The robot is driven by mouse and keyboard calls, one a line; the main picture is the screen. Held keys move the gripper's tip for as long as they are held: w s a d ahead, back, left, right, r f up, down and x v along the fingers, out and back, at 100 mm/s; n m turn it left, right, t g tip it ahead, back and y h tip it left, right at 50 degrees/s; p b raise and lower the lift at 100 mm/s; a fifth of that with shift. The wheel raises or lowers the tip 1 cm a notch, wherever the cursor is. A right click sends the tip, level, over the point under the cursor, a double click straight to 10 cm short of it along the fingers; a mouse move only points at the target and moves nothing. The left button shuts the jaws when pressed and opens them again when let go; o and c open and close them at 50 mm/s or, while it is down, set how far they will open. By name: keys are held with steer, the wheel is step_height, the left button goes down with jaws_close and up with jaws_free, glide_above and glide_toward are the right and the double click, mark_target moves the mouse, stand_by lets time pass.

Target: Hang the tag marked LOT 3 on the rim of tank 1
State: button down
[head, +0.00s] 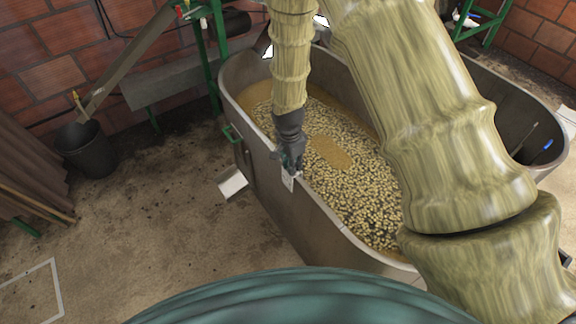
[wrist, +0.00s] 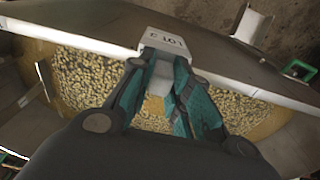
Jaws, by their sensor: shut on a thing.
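My gripper (head: 291,160) is shut on a small white tag (head: 288,181) at the near side rim of a long grey metal tank (head: 275,205). In the wrist view the tag (wrist: 168,42) lies across the tank rim (wrist: 75,38), between the fingertips (wrist: 163,72). Its dark lettering reads LOT, upside down, with a character beside it that I cannot read surely. The tag overlaps the rim in both views; I cannot tell whether it rests on it. No number shows on the tank.
The tank holds liquid with floating pale beans (head: 345,185). A second tank (head: 515,110) is partly behind my arm. A green handle (head: 231,133) and a bent metal chute (head: 233,184) stick out from the near tank. A black bucket (head: 86,148) stands left; the floor between is clear.

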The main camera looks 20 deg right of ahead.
steer(key=shift+w+d, duration=0.3)
steer(key=shift+d, duration=0.5)
steer(key=shift+d+f, duration=0.15)
steer(key=shift+f+b, duration=1.1)
steer(key=shift+f, duration=0.7)
steer(key=c, duration=1.3)
jaws_free()
steer(key=shift+o, duration=0.2)
steer(key=r, duration=0.8)
steer(key=a+r, duration=0.1)
steer(key=r, duration=0.3)
steer(key=shift+s, duration=0.1)
